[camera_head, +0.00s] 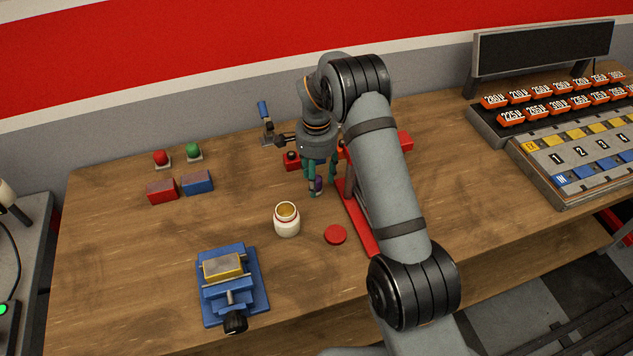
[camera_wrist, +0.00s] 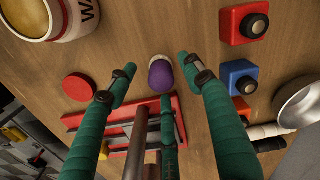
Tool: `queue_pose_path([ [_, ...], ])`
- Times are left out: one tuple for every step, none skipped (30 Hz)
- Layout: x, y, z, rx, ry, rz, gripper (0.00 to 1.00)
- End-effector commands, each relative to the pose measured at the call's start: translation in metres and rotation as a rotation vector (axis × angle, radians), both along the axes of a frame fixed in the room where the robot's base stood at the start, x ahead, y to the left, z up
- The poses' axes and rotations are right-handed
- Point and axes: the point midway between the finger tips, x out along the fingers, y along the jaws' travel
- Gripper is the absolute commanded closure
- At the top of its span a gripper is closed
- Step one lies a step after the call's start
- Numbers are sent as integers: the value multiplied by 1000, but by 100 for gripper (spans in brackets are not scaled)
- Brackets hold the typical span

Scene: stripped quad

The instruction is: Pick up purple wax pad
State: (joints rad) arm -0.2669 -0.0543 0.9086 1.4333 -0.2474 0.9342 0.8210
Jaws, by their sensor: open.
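The purple wax pad (camera_wrist: 160,74), a small rounded purple piece with a paler end, stands on the wooden bench. In the head view the pad (camera_head: 318,184) is small and partly hidden by green fingers. My gripper (camera_head: 320,188) points down over it with its green fingers spread. In the wrist view my gripper (camera_wrist: 156,66) has one fingertip to the left of the pad and one to the right, with visible gaps. A further green finger lies below the pad in that picture. I cannot tell the exact height of the tips.
An open white wax jar (camera_head: 287,220) and its red lid (camera_head: 335,234) stand nearby. A red frame (camera_head: 358,222) is close on the right. A blue vise (camera_head: 262,292) holds a yellow block. Red and blue blocks (camera_head: 197,182) are at left.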

Motion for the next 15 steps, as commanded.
queue_pose_path([
  [-1,1,-3,-1,5,0,49],
  [-1,1,-8,-1,5,0,49],
  [0,1,-15,0,3,1,49],
  [0,1,-19,0,3,0,49],
  [0,1,-22,0,1,0,49],
  [1,1,-25,0,0,0,49],
  [1,1,-27,0,0,0,49],
  [1,1,-28,1,-1,-1,49],
  [1,1,-29,1,-1,-1,49],
  [1,1,-29,1,-2,-1,49],
  [1,1,-29,1,-2,-1,49],
  [1,1,-30,1,-2,-1,49],
  [1,1,-30,1,-2,-1,49],
  [1,1,-30,1,-2,-1,49],
  [1,1,-29,1,-2,0,51],
])
